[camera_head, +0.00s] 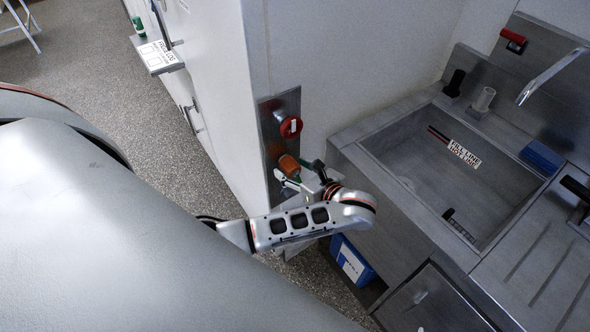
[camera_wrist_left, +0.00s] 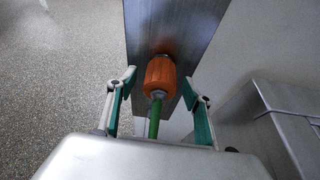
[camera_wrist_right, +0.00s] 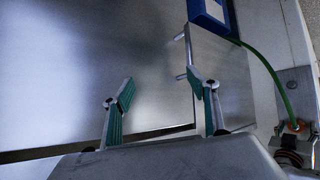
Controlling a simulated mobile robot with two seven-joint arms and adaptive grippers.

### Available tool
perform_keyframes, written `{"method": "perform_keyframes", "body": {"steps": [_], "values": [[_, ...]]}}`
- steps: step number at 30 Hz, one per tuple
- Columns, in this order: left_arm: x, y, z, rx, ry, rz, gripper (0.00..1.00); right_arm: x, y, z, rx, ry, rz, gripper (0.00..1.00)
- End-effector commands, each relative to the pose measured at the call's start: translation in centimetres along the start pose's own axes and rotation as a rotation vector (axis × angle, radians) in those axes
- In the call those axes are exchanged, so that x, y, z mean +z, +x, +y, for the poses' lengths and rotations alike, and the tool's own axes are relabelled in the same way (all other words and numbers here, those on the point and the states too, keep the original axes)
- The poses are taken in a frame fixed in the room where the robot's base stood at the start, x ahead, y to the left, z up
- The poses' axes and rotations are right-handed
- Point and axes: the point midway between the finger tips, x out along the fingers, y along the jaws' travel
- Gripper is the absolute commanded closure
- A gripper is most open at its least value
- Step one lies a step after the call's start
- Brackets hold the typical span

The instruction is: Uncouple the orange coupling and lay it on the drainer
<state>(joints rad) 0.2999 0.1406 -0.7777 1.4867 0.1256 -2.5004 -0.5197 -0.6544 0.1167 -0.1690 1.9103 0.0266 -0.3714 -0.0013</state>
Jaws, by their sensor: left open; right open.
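The orange coupling (camera_head: 288,166) sits on a metal wall plate (camera_head: 268,120) below a red round handle. In the left wrist view the coupling (camera_wrist_left: 160,76) lies between the fingers of my open left gripper (camera_wrist_left: 159,84), with a gap on both sides. A green hose (camera_wrist_left: 154,118) runs from the coupling's near end toward my wrist. In the head view my left gripper (camera_head: 289,178) is at the coupling, partly hidden by my wrist. The drainer (camera_head: 540,262) is the grooved metal surface right of the sink. My right gripper (camera_wrist_right: 162,88) is open and empty, facing a plain metal surface.
The sink (camera_head: 415,175) lies between the wall plate and the drainer. A red handle (camera_head: 291,127) is just above the coupling. A blue sponge (camera_head: 541,156) and a black-handled item (camera_head: 577,190) are near the drainer. A blue box (camera_head: 352,262) stands below the counter.

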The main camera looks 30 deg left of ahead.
Motion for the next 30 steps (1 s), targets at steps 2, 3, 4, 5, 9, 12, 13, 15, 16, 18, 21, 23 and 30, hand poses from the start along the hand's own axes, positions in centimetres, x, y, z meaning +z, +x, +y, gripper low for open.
{"method": "perform_keyframes", "body": {"steps": [2, 3, 4, 5, 9, 12, 13, 15, 16, 18, 21, 23, 30], "values": [[0.0, 0.0, 0.0, 0.0, 0.0, 0.0, 0.62, 0.1, 0.0, 0.0, 0.0, -0.001, -0.001, 0.41], [0.0, 0.0, 0.0, 0.0, 0.0, 0.0, 0.73, 0.1, 0.0, 0.0, 0.0, -0.002, -0.001, 0.41], [0.0, 0.0, 0.0, 0.0, 0.0, 0.0, 0.8, 0.1, 0.0, 0.0, 0.0, -0.002, -0.001, 0.41], [0.0, 0.0, 0.0, 0.0, 0.0, 0.0, 0.88, 0.1, 0.0, 0.1, 0.0, -0.003, -0.001, 0.41], [0.0, 0.0, 0.0, 0.0, 0.0, 0.0, 0.8, 0.1, 0.0, 0.1, -0.001, -0.006, -0.002, 0.41], [0.0, 0.0, 0.0, 0.0, 0.0, 0.0, 0.95, 0.1, 0.0, 0.1, -0.002, -0.007, -0.002, 0.41], [0.0, 0.0, 0.0, 0.0, 0.0, 0.0, 0.95, 0.2, 0.0, 0.1, -0.003, -0.007, -0.002, 0.41], [0.0, -0.1, 0.0, 0.0, 0.0, 0.0, 0.95, 0.2, 0.0, 0.0, -0.003, -0.007, -0.002, 0.41], [-0.1, -0.1, 0.0, 0.0, 0.0, 0.001, 0.95, 0.1, 0.0, 0.0, -0.004, -0.007, -0.002, 0.41], [-0.2, -0.3, 0.0, -0.001, 0.0, 0.001, 0.95, 0.1, 0.0, -0.1, -0.004, -0.007, -0.002, 0.41], [-0.3, -0.7, 0.0, -0.001, 0.0, 0.002, 0.95, 0.1, 0.0, -0.1, -0.005, -0.007, -0.002, 0.41], [-0.4, -1.0, 0.0, -0.002, 0.0, 0.002, 0.95, 0.1, 0.0, -0.1, -0.005, -0.006, -0.002, 0.41], [-0.7, -1.7, 0.0, 0.0, 0.001, 0.002, 0.95, 0.1, 0.0, -0.2, -0.005, -0.004, -0.002, 0.41]]}}
